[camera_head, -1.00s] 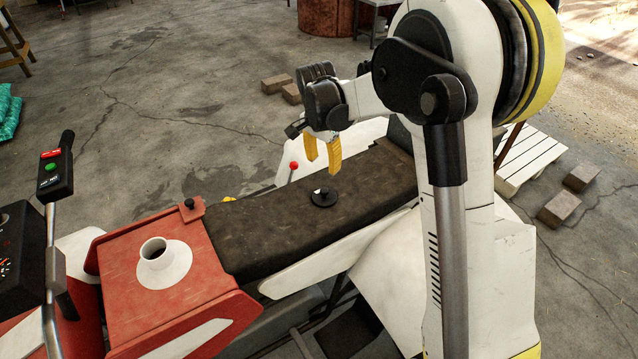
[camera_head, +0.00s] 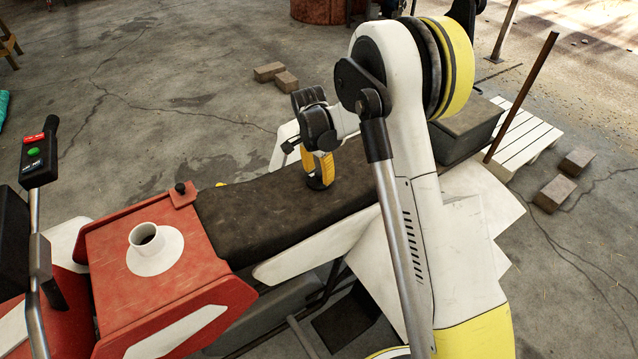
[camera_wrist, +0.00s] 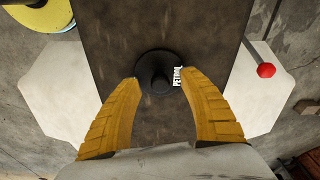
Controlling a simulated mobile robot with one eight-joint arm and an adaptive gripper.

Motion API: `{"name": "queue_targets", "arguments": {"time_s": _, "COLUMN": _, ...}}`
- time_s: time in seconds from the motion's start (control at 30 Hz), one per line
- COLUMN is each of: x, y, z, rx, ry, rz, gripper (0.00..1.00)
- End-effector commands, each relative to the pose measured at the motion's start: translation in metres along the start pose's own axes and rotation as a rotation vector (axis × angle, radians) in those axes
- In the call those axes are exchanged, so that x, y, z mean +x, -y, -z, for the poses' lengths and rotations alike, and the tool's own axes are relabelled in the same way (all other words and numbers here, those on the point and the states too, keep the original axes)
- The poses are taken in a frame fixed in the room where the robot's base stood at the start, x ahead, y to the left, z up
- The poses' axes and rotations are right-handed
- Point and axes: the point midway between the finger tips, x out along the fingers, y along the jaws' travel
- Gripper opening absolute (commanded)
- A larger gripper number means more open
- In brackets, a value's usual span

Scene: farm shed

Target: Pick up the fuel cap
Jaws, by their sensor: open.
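The fuel cap (camera_wrist: 153,72) is a round black disc with a raised knob and a white "PETROL" label, lying on the dark seat (camera_wrist: 115,30). In the head view, the cap (camera_head: 318,184) is partly hidden behind my gripper's yellow fingers. My gripper (camera_head: 318,172) points down over the cap. In the wrist view, my gripper (camera_wrist: 158,82) is open, with one finger to the left and one to the right of the cap's near part. I cannot tell whether the fingers touch it.
A red body panel with a white filler neck (camera_head: 147,238) is left of the seat. A lever with a red knob (camera_wrist: 266,70) stands right of the seat in the wrist view. Bricks (camera_head: 277,76) and a white pallet (camera_head: 515,135) lie on the floor.

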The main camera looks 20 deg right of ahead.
Motion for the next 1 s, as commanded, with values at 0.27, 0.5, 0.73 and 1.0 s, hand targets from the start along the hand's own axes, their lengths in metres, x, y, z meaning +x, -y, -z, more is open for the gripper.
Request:
{"name": "queue_targets", "arguments": {"time_s": 0.27, "x": 0.0125, "y": 0.0002, "z": 0.0004, "rx": 0.000, "ry": 0.000, "rz": 0.000, "gripper": 0.50}}
{"name": "queue_targets", "arguments": {"time_s": 0.5, "x": 0.0122, "y": 0.0003, "z": 0.0005, "rx": 0.000, "ry": 0.000, "rz": 0.000, "gripper": 0.00}}
{"name": "queue_targets", "arguments": {"time_s": 0.73, "x": 0.0121, "y": 0.0003, "z": 0.0005, "rx": 0.000, "ry": 0.000, "rz": 0.000, "gripper": 0.00}}
{"name": "queue_targets", "arguments": {"time_s": 1.0, "x": 0.0049, "y": 0.0004, "z": 0.0014, "rx": 0.000, "ry": 0.000, "rz": 0.000, "gripper": 0.00}}
